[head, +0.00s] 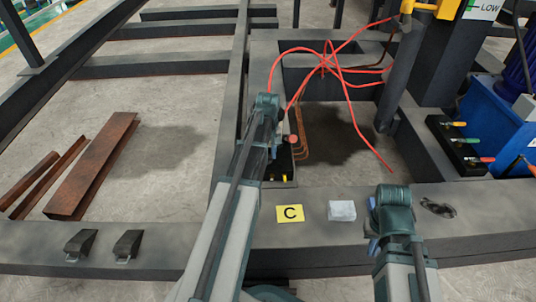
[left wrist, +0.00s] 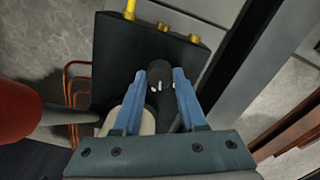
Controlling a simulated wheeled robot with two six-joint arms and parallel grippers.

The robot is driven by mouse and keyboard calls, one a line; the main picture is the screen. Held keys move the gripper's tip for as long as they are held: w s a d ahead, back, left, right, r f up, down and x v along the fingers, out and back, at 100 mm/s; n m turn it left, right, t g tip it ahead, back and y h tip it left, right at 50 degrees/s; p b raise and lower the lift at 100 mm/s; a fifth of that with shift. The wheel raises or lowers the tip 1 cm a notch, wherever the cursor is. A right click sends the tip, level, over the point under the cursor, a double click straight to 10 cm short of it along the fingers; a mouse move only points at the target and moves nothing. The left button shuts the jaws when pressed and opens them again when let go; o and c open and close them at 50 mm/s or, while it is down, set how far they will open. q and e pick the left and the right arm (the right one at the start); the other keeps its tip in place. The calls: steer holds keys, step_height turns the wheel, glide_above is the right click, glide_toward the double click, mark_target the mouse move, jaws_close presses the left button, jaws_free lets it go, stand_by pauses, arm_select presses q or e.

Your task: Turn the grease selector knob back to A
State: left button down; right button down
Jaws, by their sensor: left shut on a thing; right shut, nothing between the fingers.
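The grease selector knob (left wrist: 160,74) is black with small white marks, on a dark block (left wrist: 120,60) with brass fittings. My left gripper (left wrist: 160,82) is shut on the knob, one blue finger on each side. Which letter the knob points to cannot be read. In the head view the same block (head: 279,168) is partly behind my left arm, and the knob is hidden there. My right gripper (head: 373,246) is shut and empty above the front beam, away from the block.
A red ball-ended lever (left wrist: 14,106) stands close beside my left gripper. Red hoses (head: 325,65) loop over the frame opening. A blue unit (head: 490,110) stands right.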

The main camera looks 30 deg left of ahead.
arm_select(q)
steer(key=shift+n, duration=0.5)
stand_by(0.3)
steer(key=shift+c, duration=2.3)
jaws_free()
steer(key=shift+r, duration=0.15)
step_height(320, 180, up, 14)
steer(key=p, duration=1.3)
steer(key=shift+f+p, duration=0.25)
steer(key=shift+p, duration=0.15)
